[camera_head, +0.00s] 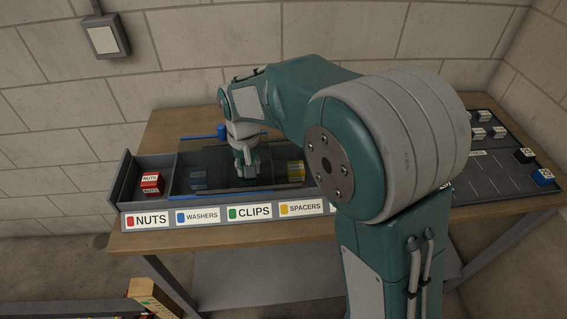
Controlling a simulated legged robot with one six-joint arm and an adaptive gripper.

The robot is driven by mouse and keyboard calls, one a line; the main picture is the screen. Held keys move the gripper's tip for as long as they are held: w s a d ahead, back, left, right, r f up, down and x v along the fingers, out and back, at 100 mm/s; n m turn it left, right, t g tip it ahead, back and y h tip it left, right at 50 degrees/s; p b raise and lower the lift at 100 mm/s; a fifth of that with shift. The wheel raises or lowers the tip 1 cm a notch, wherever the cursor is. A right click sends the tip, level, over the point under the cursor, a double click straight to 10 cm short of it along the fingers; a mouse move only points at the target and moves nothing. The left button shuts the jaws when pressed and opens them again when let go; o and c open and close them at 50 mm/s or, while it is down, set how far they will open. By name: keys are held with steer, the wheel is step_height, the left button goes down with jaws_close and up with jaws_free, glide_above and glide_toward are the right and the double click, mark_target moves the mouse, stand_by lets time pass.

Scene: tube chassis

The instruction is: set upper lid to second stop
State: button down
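A long grey bin (126,184) with labelled compartments stands on the wooden table. A dark see-through lid (205,163) covers the part behind the washers, clips and spacers labels; the nuts compartment at the left end is uncovered. A blue rail (192,138) with a blue knob (221,131) shows along the back; I cannot tell which lid it belongs to. My gripper (246,176) points down over the middle of the dark lid, behind the clips label. Its fingertips are small and dark, so contact and opening are unclear. My arm hides the bin's right end.
Red blocks (151,184) marked nuts lie in the left compartment. Blue and yellow shapes show dimly through the lid. A dark board (503,165) with several white and blue blocks is at the right. A grey wall box (104,37) hangs at upper left.

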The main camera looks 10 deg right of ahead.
mark_target(220, 177)
steer(key=a, duration=0.7)
steer(key=shift+s+f, duration=0.1)
steer(key=shift+f, duration=0.05)
steer(key=shift+c, duration=2)
jaws_free()
steer(key=shift+r, duration=0.2)
step_height(220, 177, up, 12)
steer(key=shift+f, duration=0.15)
